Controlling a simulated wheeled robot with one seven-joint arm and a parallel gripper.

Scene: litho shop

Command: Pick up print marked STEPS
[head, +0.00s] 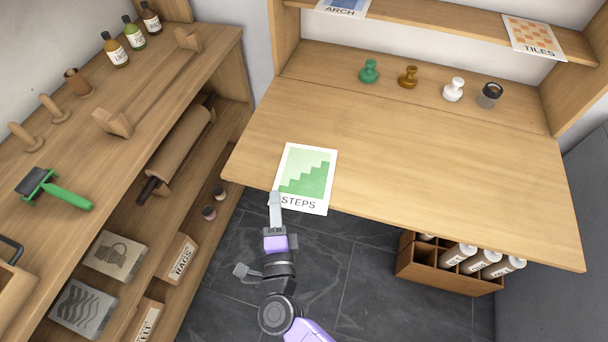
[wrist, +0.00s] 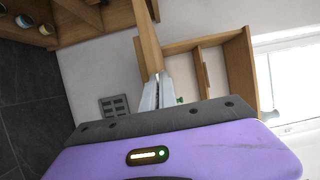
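The print marked STEPS (head: 310,172), a white sheet with green stair shapes, lies at the left of the desk's front edge. Its lettered end sticks out past that edge. My gripper (head: 275,198) is at the lower left corner of the print, and its upper finger overlaps that corner in the head view. In the wrist view my gripper's fingers (wrist: 157,92) are close together, pointing at the desk, which shows edge-on (wrist: 147,38). The print cannot be made out there, so I cannot tell whether the fingers hold it.
The wooden desk (head: 420,170) is mostly bare, with several stamps and a loupe (head: 490,95) at its back. Prints marked ARCH (head: 342,7) and TILES (head: 534,37) lie on the shelf above. A bottle crate (head: 420,262) stands below. A workbench (head: 70,130) is left.

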